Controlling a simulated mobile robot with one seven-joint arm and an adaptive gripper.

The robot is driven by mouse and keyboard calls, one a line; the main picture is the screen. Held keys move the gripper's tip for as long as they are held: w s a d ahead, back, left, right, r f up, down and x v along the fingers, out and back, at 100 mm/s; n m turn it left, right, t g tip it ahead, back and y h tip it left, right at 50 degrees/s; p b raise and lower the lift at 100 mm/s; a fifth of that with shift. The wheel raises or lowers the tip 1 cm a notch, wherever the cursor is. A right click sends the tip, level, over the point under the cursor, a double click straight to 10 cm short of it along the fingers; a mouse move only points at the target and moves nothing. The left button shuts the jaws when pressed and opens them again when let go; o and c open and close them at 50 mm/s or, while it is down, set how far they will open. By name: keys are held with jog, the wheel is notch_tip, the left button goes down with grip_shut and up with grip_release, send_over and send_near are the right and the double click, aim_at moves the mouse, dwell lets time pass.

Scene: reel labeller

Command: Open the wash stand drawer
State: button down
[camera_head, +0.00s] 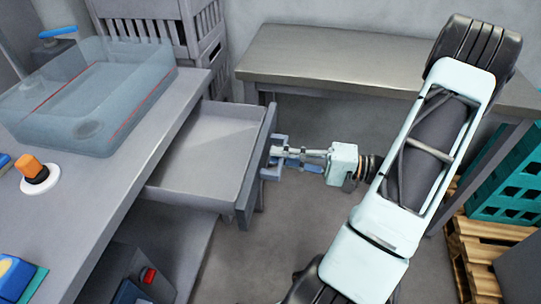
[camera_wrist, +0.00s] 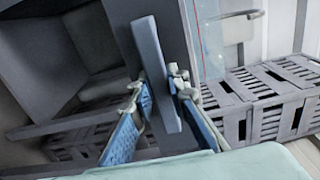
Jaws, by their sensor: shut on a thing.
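The wash stand drawer (camera_head: 205,150) is pulled well out from under the grey wash stand top (camera_head: 80,215). Its inside looks empty in the head view. My gripper (camera_head: 278,154) is at the drawer's front, shut on the drawer handle (camera_head: 268,172). In the wrist view the grey handle bar (camera_wrist: 155,75) runs between the two blue-padded fingers of my gripper (camera_wrist: 163,95), one on each side of it. The fingers hide part of the handle.
A clear basin (camera_head: 90,95) and an orange-topped object (camera_head: 36,172) stand on the wash stand. A grey table (camera_head: 340,62) stands behind. Grey crates (camera_head: 150,25) are at the back. Teal crates on a pallet (camera_head: 480,245) are at the right. Open floor lies in front of the drawer.

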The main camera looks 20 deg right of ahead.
jog(key=shift+v, duration=1.8)
jog(key=c, duration=1.8)
grip_release()
jog(key=shift+c, duration=0.2)
jog(key=v, duration=1.2)
jog(key=shift+r, duration=0.1)
